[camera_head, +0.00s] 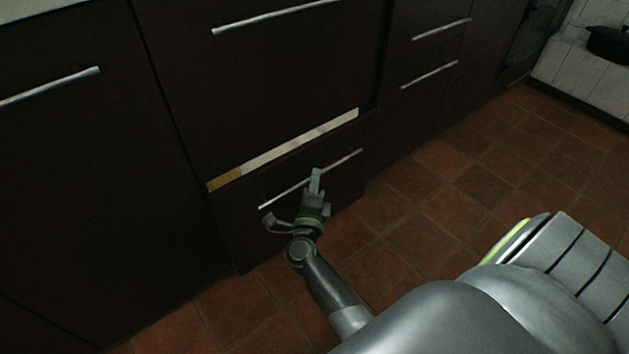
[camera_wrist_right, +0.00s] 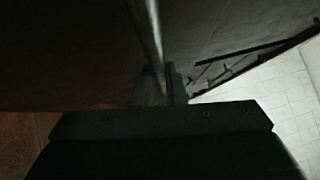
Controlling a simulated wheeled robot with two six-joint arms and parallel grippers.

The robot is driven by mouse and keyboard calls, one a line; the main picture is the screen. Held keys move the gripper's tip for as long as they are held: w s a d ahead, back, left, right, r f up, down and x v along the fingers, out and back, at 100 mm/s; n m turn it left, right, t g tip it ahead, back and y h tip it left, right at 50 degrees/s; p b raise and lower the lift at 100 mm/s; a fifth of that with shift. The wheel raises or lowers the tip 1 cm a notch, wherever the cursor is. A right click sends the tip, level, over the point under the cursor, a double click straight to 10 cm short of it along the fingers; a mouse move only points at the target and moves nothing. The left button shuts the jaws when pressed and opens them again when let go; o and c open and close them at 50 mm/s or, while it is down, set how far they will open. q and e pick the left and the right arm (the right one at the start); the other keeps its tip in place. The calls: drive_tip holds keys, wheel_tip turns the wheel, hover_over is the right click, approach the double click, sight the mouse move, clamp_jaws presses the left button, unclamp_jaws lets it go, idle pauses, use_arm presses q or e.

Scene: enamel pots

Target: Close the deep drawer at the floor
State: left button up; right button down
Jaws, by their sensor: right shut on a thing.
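The deep drawer (camera_head: 236,228) is the lowest dark front in the head view, just above the floor. It stands out a little from the cabinet, and a pale strip of its inside (camera_head: 290,147) shows along its top edge. Its long metal handle (camera_head: 285,193) runs across the front. My right gripper (camera_head: 315,180) is at the middle of this handle and is shut on it. In the right wrist view the handle (camera_wrist_right: 152,40) runs down between the fingers (camera_wrist_right: 163,85). My left gripper is in neither view.
Dark cabinet fronts with metal handles (camera_head: 275,17) rise above and beside the drawer. The red tiled floor (camera_head: 450,200) in front and to the right is clear. A dark pot (camera_head: 608,44) is at the far right, by white tiles.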

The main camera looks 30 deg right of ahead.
sight(303, 173)
drive_tip(key=w, duration=0.4)
drive_tip(key=shift+w+a, duration=0.15)
drive_tip(key=shift+a, duration=0.05)
drive_tip(key=shift+w+r, duration=0.1)
drive_tip(key=c, duration=1.5)
unclamp_jaws()
drive_tip(key=shift+w, duration=0.1)
drive_tip(key=shift+f, duration=0.2)
